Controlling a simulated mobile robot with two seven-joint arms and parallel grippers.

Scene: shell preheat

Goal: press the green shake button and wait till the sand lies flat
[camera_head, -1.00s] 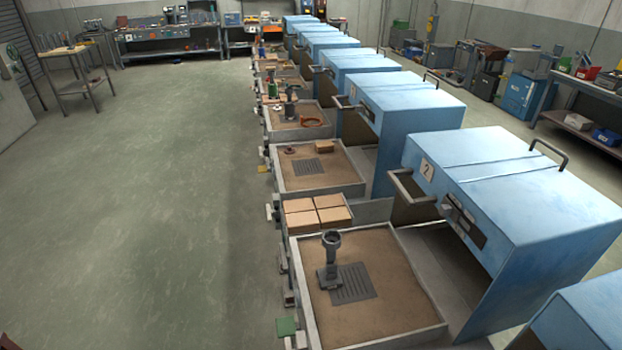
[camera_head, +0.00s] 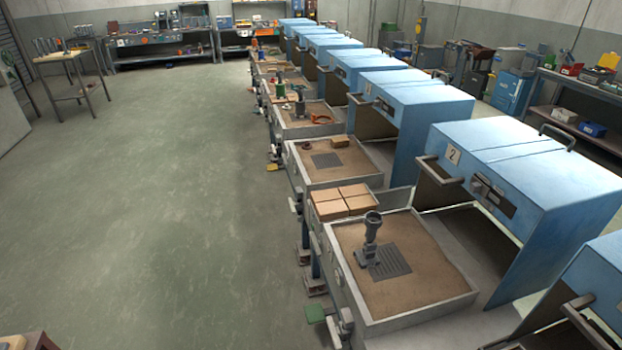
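A green pad (camera_head: 315,313), which looks like the shake button, sticks out low at the near left of the closest station. Behind it is an open sand tray (camera_head: 403,321) with pale walls. The brown sand (camera_head: 420,290) in it looks mostly level; fine unevenness is too small to tell. A dark grey metal part (camera_head: 371,240) with a round cup on top stands upright in the tray, beside a dark grooved patch (camera_head: 391,262). Neither of my grippers is in view, so nothing of mine shows near the pad.
A blue hood marked 2 (camera_head: 540,190) stands open right of the tray. Several similar stations run back in a row. Tan blocks (camera_head: 341,201) sit behind the near tray. The green-grey floor (camera_head: 170,220) at left is clear. A wooden corner (camera_head: 25,341) shows bottom left.

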